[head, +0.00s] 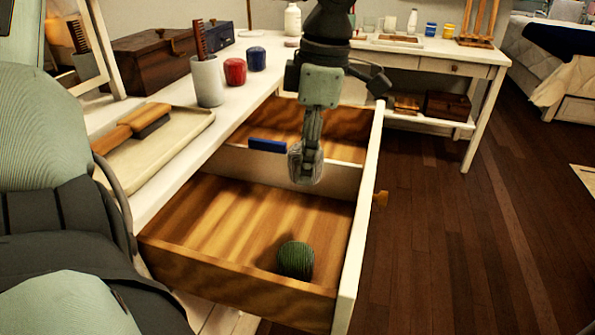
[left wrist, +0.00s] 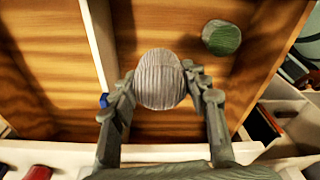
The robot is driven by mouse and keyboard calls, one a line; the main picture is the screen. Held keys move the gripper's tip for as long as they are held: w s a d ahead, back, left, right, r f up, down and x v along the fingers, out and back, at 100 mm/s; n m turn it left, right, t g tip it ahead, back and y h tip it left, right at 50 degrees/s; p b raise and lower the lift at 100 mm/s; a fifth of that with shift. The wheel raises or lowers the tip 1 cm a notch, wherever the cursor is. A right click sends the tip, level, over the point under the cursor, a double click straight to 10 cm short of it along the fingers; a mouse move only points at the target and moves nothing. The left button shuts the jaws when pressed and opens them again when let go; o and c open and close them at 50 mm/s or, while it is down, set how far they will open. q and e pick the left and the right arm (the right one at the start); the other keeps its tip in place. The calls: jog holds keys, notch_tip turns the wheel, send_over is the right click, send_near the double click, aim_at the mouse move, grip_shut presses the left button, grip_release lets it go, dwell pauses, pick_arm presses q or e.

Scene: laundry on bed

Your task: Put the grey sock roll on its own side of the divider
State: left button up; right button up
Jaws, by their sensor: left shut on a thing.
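The grey sock roll (head: 306,170) is held between the fingers of my left gripper (head: 305,160), which points down over the open drawer. In the left wrist view the roll (left wrist: 158,80) sits between both fingertips. In the head view it overlaps the pale divider (head: 230,157); its height above it is hard to tell. In the left wrist view it appears just right of the divider (left wrist: 101,35), on the green roll's side. A green sock roll (head: 295,260) lies in the near compartment; it also shows in the left wrist view (left wrist: 221,37). My right gripper is not in view.
A blue marker (head: 268,145) stands at the divider's top edge. The drawer's front panel (head: 358,215) is on the right. The desktop holds a tray (head: 160,155), a white cup (head: 207,82), and red (head: 235,71) and blue (head: 256,58) pots. The near compartment's left floor is bare.

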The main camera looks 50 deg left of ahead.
pick_arm(q)
jog(key=shift+s+a+f, duration=0.4)
jog(key=shift+a, duration=0.05)
notch_tip(320, 180, down, 3)
jog(key=shift+f, duration=0.45)
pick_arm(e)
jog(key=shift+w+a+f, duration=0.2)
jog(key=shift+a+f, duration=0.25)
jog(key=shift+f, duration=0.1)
pick_arm(q)
jog(key=shift+f, duration=0.1)
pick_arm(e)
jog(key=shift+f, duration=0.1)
